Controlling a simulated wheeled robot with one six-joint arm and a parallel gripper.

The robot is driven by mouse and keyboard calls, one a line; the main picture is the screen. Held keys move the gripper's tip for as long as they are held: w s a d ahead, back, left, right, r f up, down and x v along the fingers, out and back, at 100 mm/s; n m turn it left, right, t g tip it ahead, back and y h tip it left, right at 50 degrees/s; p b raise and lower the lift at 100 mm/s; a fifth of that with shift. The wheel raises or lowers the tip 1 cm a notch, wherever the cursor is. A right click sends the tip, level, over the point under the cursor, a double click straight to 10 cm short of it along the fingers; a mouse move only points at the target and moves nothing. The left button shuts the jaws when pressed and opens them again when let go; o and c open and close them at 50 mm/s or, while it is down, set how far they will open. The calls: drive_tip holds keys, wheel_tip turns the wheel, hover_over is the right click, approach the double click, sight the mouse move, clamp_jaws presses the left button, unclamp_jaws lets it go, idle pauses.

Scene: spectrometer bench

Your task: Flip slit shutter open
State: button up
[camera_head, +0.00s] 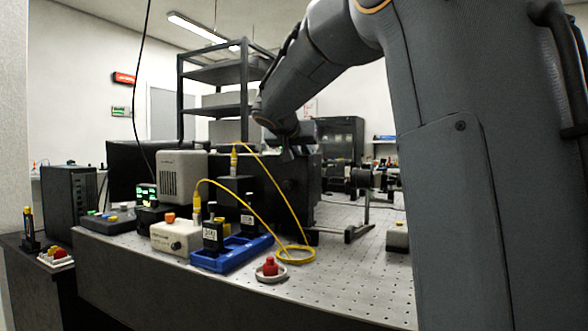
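The large black spectrometer box (258,188) stands on the perforated bench. A row of black cylindrical optics (362,178) on posts stands to its right. I cannot make out the slit shutter or its position; it is too small or hidden. My arm reaches in from the upper right, and its end with my gripper (290,152) is at the upper right part of the black box. The gripper is dark against dark, so I cannot tell its fingers, whether it is open or shut, or whether it touches anything.
A blue tray (250,257) holding black blocks, a white box (172,238) with an orange knob and a red button (270,267) sit near the front edge. A yellow cable (262,207) loops over the bench. The perforated bench top (350,275) is clear at front right.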

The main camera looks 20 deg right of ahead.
drive_tip(key=shift+w+d+r+g+y+p, duration=0.2)
drive_tip(key=shift+r+g+y+p, duration=0.25)
drive_tip(key=shift+p, duration=3.45)
drive_tip(key=shift+w+d+r+g+y+p, duration=0.2)
drive_tip(key=shift+y+p, duration=0.35)
drive_tip(key=shift+p, duration=3.3)
drive_tip(key=g+y+p, duration=0.1)
drive_tip(key=p, duration=0.7)
drive_tip(key=g+y+p, duration=0.1)
drive_tip(key=p, duration=0.7)
drive_tip(key=shift+w+d+r, duration=0.15)
drive_tip(key=shift+w+d, duration=0.05)
drive_tip(key=shift+d, duration=0.2)
drive_tip(key=p, duration=0.4)
drive_tip(key=g+y+p, duration=0.1)
drive_tip(key=p, duration=0.3)
drive_tip(key=shift+w+d+r+m+g+p, duration=0.1)
drive_tip(key=shift+w+d+m+g+p, duration=0.2)
drive_tip(key=shift+w+d, duration=0.1)
drive_tip(key=shift+d+y+p, duration=0.2)
drive_tip(key=shift+y+p, duration=0.4)
drive_tip(key=shift+p, duration=0.5)
drive_tip(key=shift+w+d+g+y+p, duration=0.1)
drive_tip(key=shift+w+g+y+p, duration=0.2)
drive_tip(key=shift+p, duration=0.45)
